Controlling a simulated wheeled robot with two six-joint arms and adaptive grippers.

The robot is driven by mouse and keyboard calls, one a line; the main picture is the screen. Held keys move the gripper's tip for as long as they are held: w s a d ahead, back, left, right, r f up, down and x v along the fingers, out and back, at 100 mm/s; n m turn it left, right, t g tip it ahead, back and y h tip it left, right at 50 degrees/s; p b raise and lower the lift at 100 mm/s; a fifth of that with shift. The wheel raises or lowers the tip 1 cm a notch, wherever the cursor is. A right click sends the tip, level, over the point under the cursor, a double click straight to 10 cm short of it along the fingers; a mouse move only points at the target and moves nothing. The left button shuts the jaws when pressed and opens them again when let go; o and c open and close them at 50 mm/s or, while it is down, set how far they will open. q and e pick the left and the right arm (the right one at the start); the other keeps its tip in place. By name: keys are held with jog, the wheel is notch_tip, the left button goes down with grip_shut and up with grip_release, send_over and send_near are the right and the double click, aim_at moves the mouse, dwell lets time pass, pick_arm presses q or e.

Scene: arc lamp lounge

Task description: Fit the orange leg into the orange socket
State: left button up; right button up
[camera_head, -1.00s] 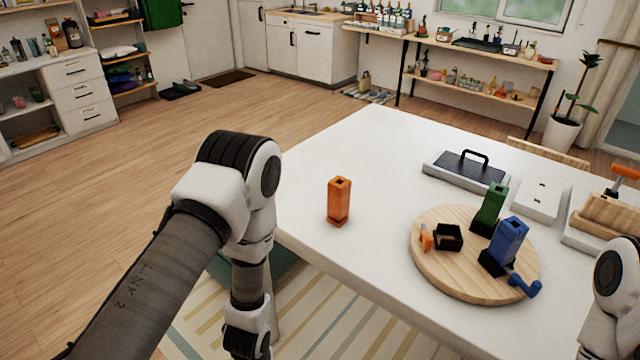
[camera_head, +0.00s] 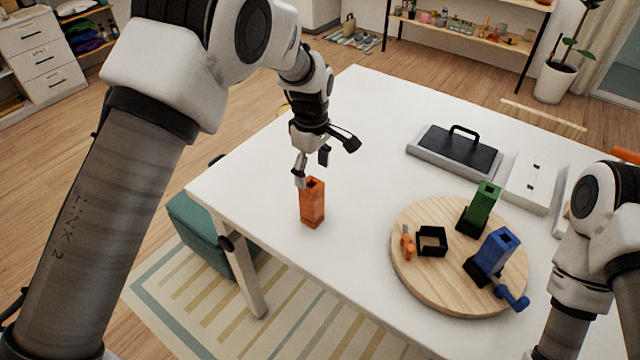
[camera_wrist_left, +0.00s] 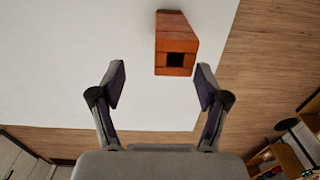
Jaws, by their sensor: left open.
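The orange leg (camera_head: 312,205), a square block with a hole in its top, stands upright on the white table near its left edge. The orange socket (camera_head: 432,241), an empty black square frame with an orange lever (camera_head: 407,246) beside it, is on the round wooden board (camera_head: 418,284). My left gripper (camera_head: 325,160) is open and empty just above and behind the leg. In the left wrist view the leg (camera_wrist_left: 175,45) lies beyond the open fingertips (camera_wrist_left: 160,84), not between them. My right gripper is out of view.
On the board, a green leg (camera_head: 486,203) and a blue leg (camera_head: 497,250) stand in black sockets, with a blue lever (camera_head: 514,299) at the board's edge. A black-topped tray with a handle (camera_head: 455,152) and a white box (camera_head: 533,183) lie behind. The table around the orange leg is clear.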

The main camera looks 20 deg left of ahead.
aim_at(309, 187)
pick_arm(q)
jog(key=s+f+p, duration=0.2)
jog(key=s, duration=0.1)
jog(key=shift+f+p, duration=0.4)
jog(key=f, duration=0.1)
jog(key=w+f, duration=0.1)
jog(key=f, duration=0.2)
jog(key=shift+w+d+f+p, duration=0.15)
jog(key=shift+w+f+p, duration=0.05)
jog(key=shift+w+p, duration=0.1)
jog(key=shift+s+r, duration=0.35)
jog(key=c, duration=0.9)
jog(key=shift+w+f, duration=0.1)
jog(key=shift+w, duration=0.05)
jog(key=shift+c, duration=0.2)
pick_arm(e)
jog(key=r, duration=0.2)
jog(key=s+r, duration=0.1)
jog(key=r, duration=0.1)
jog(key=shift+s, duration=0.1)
